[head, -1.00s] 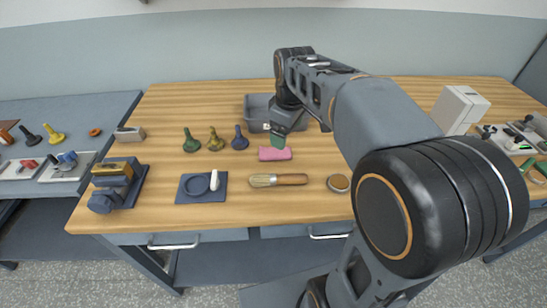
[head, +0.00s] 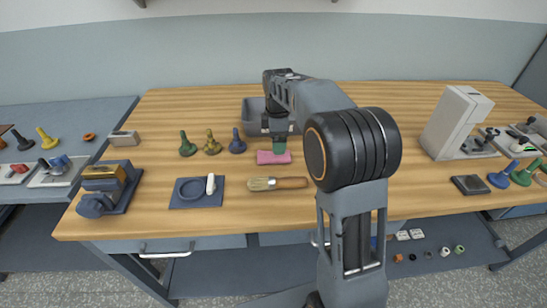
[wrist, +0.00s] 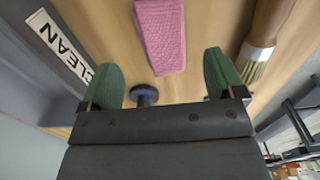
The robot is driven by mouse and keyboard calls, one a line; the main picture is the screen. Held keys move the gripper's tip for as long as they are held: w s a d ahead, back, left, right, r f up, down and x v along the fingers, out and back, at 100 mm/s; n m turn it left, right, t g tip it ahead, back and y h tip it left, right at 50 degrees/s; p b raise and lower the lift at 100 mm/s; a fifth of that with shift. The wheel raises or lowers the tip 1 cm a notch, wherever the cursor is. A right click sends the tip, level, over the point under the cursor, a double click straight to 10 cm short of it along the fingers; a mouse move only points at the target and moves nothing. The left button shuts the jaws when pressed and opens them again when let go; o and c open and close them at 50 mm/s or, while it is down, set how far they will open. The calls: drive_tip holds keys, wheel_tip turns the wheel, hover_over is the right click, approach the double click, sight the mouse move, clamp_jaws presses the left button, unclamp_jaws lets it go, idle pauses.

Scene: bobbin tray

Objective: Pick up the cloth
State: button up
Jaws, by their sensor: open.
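The pink cloth (head: 272,158) lies on the wooden table, just in front of the grey bin (head: 252,117). My gripper (head: 279,143) is above the cloth and hides part of its back edge. In the wrist view, the cloth (wrist: 162,35) shows a ribbed surface and lies beyond the fingertips. My gripper's green fingers (wrist: 163,75) are spread apart with nothing between them. The cloth is in line with the gap between them.
A brush (head: 277,183) lies just in front of the cloth. Green, yellow and blue bobbins (head: 237,141) stand to the left. A blue tray (head: 222,196) with a white piece lies front left. A white box-like machine (head: 455,120) stands right. Bare table surrounds the bobbins.

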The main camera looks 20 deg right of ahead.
sight(264, 157)
drive_tip(key=shift+s+f, duration=0.1)
drive_tip(key=shift+f, duration=2.8)
drive_tip(key=shift+c, duration=0.4)
drive_tip(key=c, duration=0.9)
